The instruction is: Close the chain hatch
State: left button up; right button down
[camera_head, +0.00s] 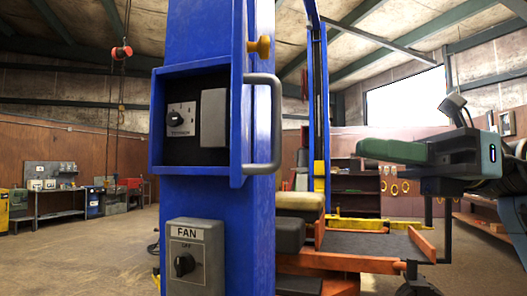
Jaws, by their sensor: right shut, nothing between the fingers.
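A tall blue post (262,215) stands close in the middle. My right gripper (372,150) is at the right, shut and empty, pointing left. It is apart from the handle in the picture. My left gripper is not in view.
A blue recessed box (157,125) on the post holds a rotary switch (181,118). A grey FAN switch box (196,258) sits below. An orange lift platform (370,247) stands behind, at the right. A workbench (60,192) is far left. The floor at left is clear.

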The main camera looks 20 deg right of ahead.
aim_at(242, 147)
jog(key=shift+t+h, duration=0.3)
jog(key=shift+h, duration=0.5)
jog(key=p+x, duration=0.1)
jog(key=x, duration=0.5)
jog(key=p+x, duration=0.2)
jog(key=x, duration=0.4)
jog(key=shift+s+a+r+p, duration=0.1)
jog(key=shift+r+p, duration=0.15)
jog(key=shift+p, duration=0.05)
jog(key=shift+a, duration=0.3)
jog(key=shift+a, duration=0.1)
